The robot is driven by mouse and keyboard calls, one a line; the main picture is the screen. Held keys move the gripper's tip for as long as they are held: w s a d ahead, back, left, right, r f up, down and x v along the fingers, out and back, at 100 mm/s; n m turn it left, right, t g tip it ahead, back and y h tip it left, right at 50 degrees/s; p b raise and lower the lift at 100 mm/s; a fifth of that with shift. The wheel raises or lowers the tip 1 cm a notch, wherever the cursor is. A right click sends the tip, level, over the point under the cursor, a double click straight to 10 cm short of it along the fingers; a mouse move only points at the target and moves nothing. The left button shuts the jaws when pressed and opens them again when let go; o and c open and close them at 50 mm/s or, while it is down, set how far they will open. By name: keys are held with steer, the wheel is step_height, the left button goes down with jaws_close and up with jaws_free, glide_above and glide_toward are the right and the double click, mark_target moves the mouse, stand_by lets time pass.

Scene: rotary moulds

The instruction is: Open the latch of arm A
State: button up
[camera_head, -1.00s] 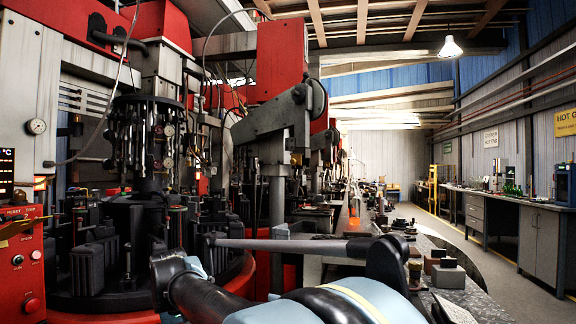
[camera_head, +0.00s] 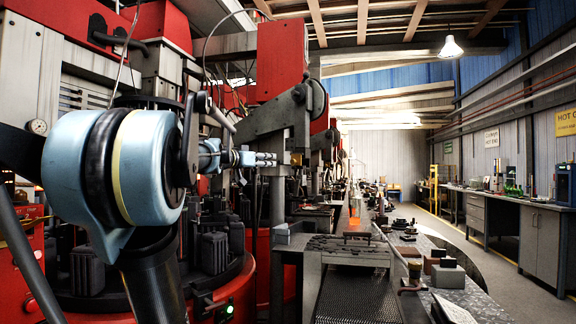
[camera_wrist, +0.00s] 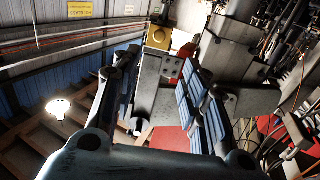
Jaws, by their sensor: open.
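My gripper (camera_head: 275,158) reaches right across the front of the machine in the head view, near its grey arm (camera_head: 272,115). In the wrist view my gripper (camera_wrist: 160,60) is open, with a dark finger at left and blue ribbed pads at right. A grey metal bar (camera_wrist: 146,88) with a drilled plate and a yellow block (camera_wrist: 158,37) at its far end shows between the fingers. I cannot tell whether the fingers touch it. I cannot make out for certain which part is the latch of arm A.
The rotary machine with dark moulds (camera_head: 213,250) stands behind and below my arm. A bench (camera_head: 360,254) with a mesh top and small blocks lies at centre right. The aisle floor (camera_head: 500,262) is clear. Grey cabinets (camera_head: 545,232) line the right wall.

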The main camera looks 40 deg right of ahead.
mark_target(292, 161)
steer(key=x, duration=1.7)
steer(key=shift+d+f, duration=0.1)
steer(key=shift+d, duration=0.1)
